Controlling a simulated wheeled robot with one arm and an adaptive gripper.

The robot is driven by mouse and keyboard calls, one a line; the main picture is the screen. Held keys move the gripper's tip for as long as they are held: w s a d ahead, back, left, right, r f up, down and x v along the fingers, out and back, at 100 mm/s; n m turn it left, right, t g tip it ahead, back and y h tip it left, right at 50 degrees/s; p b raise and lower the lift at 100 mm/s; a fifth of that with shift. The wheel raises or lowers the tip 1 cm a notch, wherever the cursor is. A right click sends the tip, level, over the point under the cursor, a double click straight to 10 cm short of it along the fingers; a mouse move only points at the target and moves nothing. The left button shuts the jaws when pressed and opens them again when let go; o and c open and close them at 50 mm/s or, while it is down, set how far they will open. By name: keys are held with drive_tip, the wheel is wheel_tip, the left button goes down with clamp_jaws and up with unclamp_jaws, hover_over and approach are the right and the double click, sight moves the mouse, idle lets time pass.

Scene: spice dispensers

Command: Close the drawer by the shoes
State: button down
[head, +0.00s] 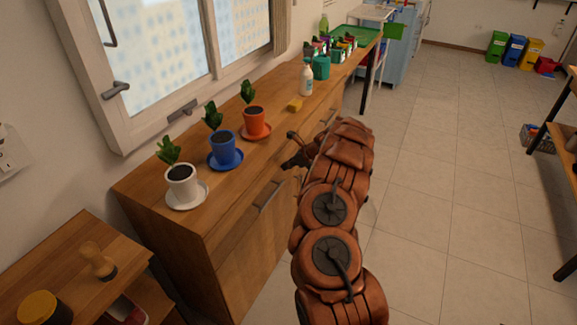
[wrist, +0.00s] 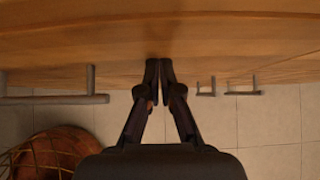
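The long wooden cabinet (head: 228,235) stands under the window, with a bar handle (head: 268,195) on its front. No drawer clearly stands out in the head view; my arm hides part of the front. My gripper (head: 294,151) is at the cabinet's upper front edge, beyond that handle. In the wrist view my gripper (wrist: 160,66) has its fingertips together, nothing visible between them, close to or touching the wood. A long handle (wrist: 55,99) is to its left and smaller handles (wrist: 243,88) to its right. I cannot clearly make out shoes; a red and white item (head: 125,311) sits in the low shelf.
White (head: 181,180), blue (head: 224,147) and orange (head: 254,121) plant pots stand on the cabinet top, with a yellow block (head: 295,105) and a bottle (head: 306,78) farther back. A low shelf (head: 62,248) is at the left. The tiled floor (head: 440,180) at right is clear.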

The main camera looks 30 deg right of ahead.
drive_tip(key=s+d+f+v, duration=0.1)
drive_tip(key=f+v, duration=0.1)
drive_tip(key=v, duration=1.1)
drive_tip(key=shift+s+b, duration=0.25)
drive_tip(key=shift+b, duration=0.1)
drive_tip(key=s+a+r+n+g+y+p, duration=0.1)
drive_tip(key=s+a+r+n+g, duration=0.15)
drive_tip(key=a+r+n, duration=0.8)
drive_tip(key=s+a+r+n+g+y+p, duration=0.1)
drive_tip(key=s+a+r+n+g+y, duration=0.35)
drive_tip(key=a, duration=1.25)
drive_tip(key=s+a+r+n+g+h+p, duration=0.1)
drive_tip(key=s+a+r+n+h, duration=0.25)
drive_tip(key=s+a, duration=0.45)
drive_tip(key=s+a+r+n+h+p, duration=0.1)
drive_tip(key=s+a+r+n+h, duration=0.3)
drive_tip(key=s, duration=0.8)
drive_tip(key=s+d+n+h, duration=0.1)
drive_tip(key=s+d+n, duration=0.1)
drive_tip(key=s, duration=0.7)
drive_tip(key=s+d+f+n+g+h, duration=0.1)
drive_tip(key=s+d+n, duration=0.1)
drive_tip(key=s+n, duration=0.3)
drive_tip(key=s, duration=0.3)
drive_tip(key=shift+s+d+f+g+h+p, duration=0.2)
drive_tip(key=shift+s+f+g+h+p, duration=0.1)
drive_tip(key=shift+s+p, duration=0.1)
